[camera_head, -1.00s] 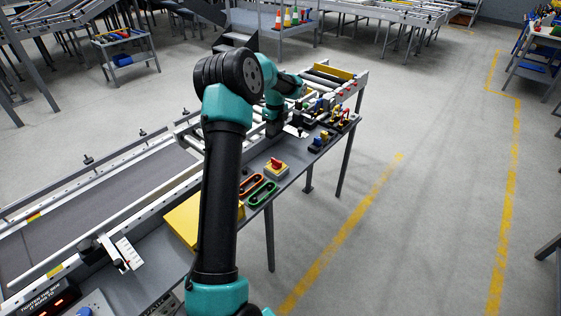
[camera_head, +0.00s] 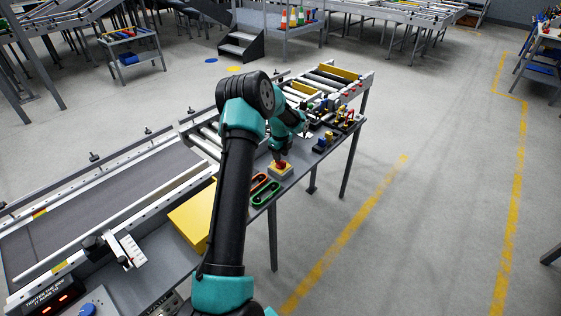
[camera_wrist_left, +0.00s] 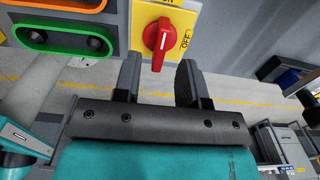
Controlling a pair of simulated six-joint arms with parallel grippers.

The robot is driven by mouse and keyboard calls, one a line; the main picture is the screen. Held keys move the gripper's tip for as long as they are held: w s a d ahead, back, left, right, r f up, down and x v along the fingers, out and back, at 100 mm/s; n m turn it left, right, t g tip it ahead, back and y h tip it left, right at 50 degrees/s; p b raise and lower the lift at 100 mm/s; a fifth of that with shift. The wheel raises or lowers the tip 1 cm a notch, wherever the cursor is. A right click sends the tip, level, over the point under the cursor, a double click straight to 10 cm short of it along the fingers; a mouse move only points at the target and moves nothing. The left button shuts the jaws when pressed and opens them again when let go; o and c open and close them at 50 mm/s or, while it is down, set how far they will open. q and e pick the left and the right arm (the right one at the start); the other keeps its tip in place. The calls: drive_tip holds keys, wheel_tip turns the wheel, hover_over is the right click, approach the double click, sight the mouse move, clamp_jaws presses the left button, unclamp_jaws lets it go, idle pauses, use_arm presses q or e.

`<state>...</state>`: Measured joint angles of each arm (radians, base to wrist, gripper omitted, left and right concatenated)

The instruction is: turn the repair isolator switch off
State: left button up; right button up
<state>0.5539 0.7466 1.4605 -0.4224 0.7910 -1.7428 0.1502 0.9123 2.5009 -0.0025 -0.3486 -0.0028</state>
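The isolator switch is a red rotary knob (camera_wrist_left: 165,38) on a yellow plate (camera_wrist_left: 140,13), seen at the top of the left wrist view. Its grip bar stands roughly upright in that view, its white mark pointing toward the partly cut-off ON label; OFF is printed at the right. In the head view the yellow switch box (camera_head: 281,174) sits on the bench edge, its red knob partly covered by my left gripper (camera_head: 279,157). In the wrist view the left gripper (camera_wrist_left: 158,82) is open, its two fingers apart and just short of the knob. My right gripper is not in view.
Orange (camera_head: 260,183) and green (camera_head: 265,194) oval frames lie beside the switch box. A yellow block (camera_head: 192,217) and a belt conveyor (camera_head: 110,195) are to the left. Small coloured parts (camera_head: 325,140) stand farther along the bench. The floor to the right is open.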

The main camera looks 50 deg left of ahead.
use_arm(q)
drive_tip(key=shift+f, duration=1.9)
drive_tip(key=shift+c, duration=0.4)
clamp_jaws()
